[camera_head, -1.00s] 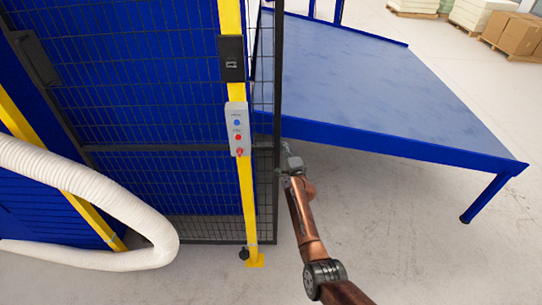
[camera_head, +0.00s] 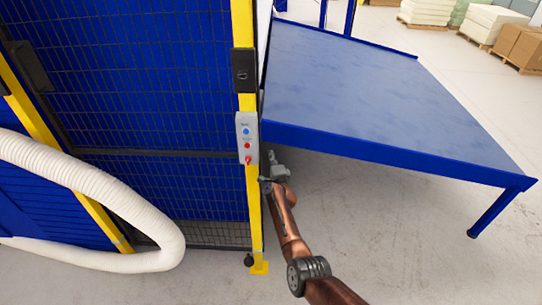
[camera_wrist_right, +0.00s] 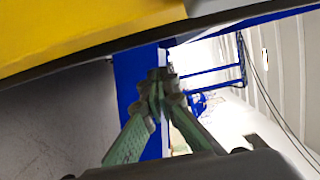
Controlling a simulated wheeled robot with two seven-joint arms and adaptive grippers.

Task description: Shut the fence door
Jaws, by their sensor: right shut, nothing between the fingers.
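The fence door (camera_head: 150,190) is a dark mesh panel to the left of a yellow post (camera_head: 254,215) in the head view. Its free edge is now mostly hidden behind the post, so the door looks shut or nearly shut; whether it is latched I cannot tell. My right gripper (camera_head: 268,180) is just right of the post, low beside the button box (camera_head: 247,138). In the right wrist view its fingers (camera_wrist_right: 157,85) are together and empty, below a yellow bar and a dark edge. Contact with the door cannot be made out. My left gripper is not in view.
A black latch box (camera_head: 243,69) sits on the post above the buttons. A blue table (camera_head: 390,105) stands close on the right. A white hose (camera_head: 110,195) curves at the left. Pallets with boxes (camera_head: 520,48) are far back. The floor at front right is clear.

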